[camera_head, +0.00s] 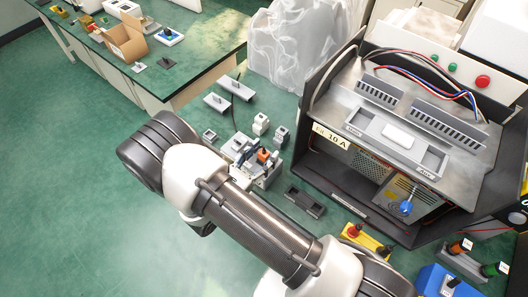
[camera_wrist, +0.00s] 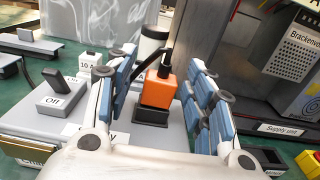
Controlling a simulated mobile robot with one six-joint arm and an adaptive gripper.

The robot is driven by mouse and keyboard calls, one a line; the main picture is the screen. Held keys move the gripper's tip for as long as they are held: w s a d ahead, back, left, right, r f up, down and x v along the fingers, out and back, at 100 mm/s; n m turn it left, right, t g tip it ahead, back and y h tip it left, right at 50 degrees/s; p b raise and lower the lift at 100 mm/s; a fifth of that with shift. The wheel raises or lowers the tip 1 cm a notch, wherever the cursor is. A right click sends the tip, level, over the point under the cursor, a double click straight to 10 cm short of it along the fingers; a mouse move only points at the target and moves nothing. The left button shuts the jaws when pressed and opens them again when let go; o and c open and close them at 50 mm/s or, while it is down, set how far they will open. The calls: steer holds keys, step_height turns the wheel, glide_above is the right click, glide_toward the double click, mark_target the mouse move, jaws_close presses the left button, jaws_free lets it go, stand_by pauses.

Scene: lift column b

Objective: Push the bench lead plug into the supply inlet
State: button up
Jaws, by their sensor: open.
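An orange plug (camera_wrist: 158,90) with a black cable end on top stands upright on a black base (camera_wrist: 150,117) on a grey box (camera_wrist: 60,118). I cannot tell whether the base is an inlet or a holder. The plug also shows in the head view (camera_head: 263,155), beside my gripper (camera_head: 250,158). No free supply inlet can be made out.
A dark cabinet (camera_head: 330,185) labelled "10 A" stands close on the right, with wires on top. Small grey blocks (camera_head: 261,124) stand behind the gripper. A dark tray (camera_head: 305,202) and a yellow block (camera_head: 365,240) lie in front of the cabinet. Green floor is clear at left.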

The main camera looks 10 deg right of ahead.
steer(key=v, duration=1.1)
stand_by(0.3)
steer(key=s+d+r+m+g+y, duration=0.2)
steer(key=s+d+r+m+g, duration=0.1)
steer(key=d+r+m+g, duration=1.05)
steer(key=s+d+r+m+t+y, duration=0.4)
steer(key=s+r+m+y, duration=0.5)
steer(key=r+m, duration=0.4)
steer(key=shift+s+t+y, duration=0.4)
steer(key=shift+t+y, duration=0.35)
steer(key=shift+y, duration=0.15)
steer(key=shift+m, duration=0.25)
steer(key=shift+c, duration=0.4)
